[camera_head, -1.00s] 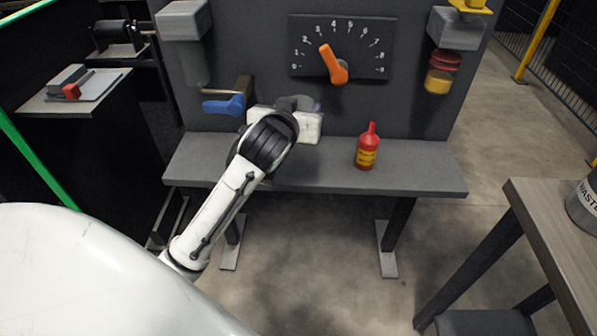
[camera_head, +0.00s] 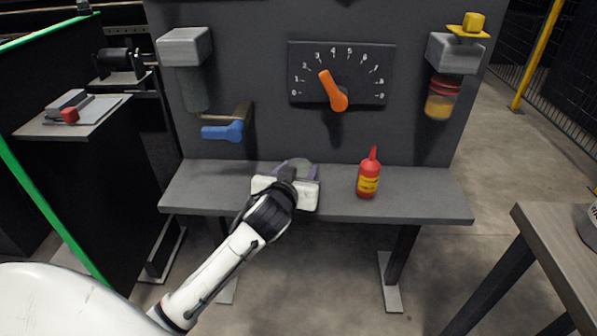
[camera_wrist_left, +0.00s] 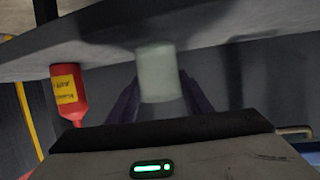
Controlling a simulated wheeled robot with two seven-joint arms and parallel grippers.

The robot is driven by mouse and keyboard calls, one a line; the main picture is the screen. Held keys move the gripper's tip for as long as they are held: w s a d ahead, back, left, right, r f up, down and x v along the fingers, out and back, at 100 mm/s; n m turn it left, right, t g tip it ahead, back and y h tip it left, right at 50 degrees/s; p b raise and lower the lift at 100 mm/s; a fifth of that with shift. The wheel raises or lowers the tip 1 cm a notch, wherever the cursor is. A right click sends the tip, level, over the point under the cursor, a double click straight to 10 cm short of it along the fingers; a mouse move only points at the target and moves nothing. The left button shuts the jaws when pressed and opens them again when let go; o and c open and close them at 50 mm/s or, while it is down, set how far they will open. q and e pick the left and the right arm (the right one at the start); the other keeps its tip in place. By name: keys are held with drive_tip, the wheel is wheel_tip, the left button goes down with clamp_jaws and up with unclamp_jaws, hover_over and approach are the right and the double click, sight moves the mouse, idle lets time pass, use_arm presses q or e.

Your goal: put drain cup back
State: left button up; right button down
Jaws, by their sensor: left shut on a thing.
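My left gripper (camera_head: 298,172) has purple fingers and is over the grey shelf in the head view. It is shut on a pale translucent cup (camera_wrist_left: 157,72), the drain cup, which shows between the fingers in the left wrist view. In the head view the white gripper body and the black wrist hide part of the cup. At the upper left of the panel is a grey block (camera_head: 185,46) with a dim, see-through bowl shape (camera_head: 194,90) below it. My right gripper is in neither view.
A red bottle (camera_head: 368,178) with a yellow label stands on the shelf (camera_head: 420,195), right of the gripper. A blue-handled lever (camera_head: 222,131) sticks out below the left block. A dial with an orange pointer (camera_head: 333,92) and a right-hand unit with an amber bowl (camera_head: 440,103) are on the panel.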

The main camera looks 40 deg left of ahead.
use_arm(q)
drive_tip(key=shift+f, duration=0.15)
drive_tip(key=o, duration=1)
drive_tip(key=shift+r, duration=0.2)
drive_tip(key=shift+s+d+r, duration=0.1)
drive_tip(key=shift+s, duration=0.15)
drive_tip(key=p+v, duration=0.2)
drive_tip(key=v, duration=0.9)
drive_tip(key=s+d+f+m+g+h, duration=0.1)
drive_tip(key=s+d+f+m+h, duration=0.1)
drive_tip(key=s+d+f, duration=0.3)
drive_tip(key=s+d+f+m+g+h, duration=0.2)
drive_tip(key=s+d+f, duration=0.3)
drive_tip(key=f, duration=0.6)
drive_tip(key=s+d+f+m+g+h, duration=0.1)
drive_tip(key=s+d+f+m+h, duration=0.1)
drive_tip(key=s+d+f+h, duration=0.2)
drive_tip(key=shift+s+d+f+m, duration=0.1)
drive_tip(key=shift+s+d+f, duration=0.25)
drive_tip(key=shift+s+f, duration=0.25)
drive_tip(key=shift+s+d+f+m, duration=0.1)
drive_tip(key=shift+s+d+f, duration=0.3)
drive_tip(key=shift+f, duration=0.3)
drive_tip(key=shift+s+d+f+m, duration=0.1)
drive_tip(key=shift+s+d+f, duration=0.25)
drive_tip(key=shift+s+f, duration=0.3)
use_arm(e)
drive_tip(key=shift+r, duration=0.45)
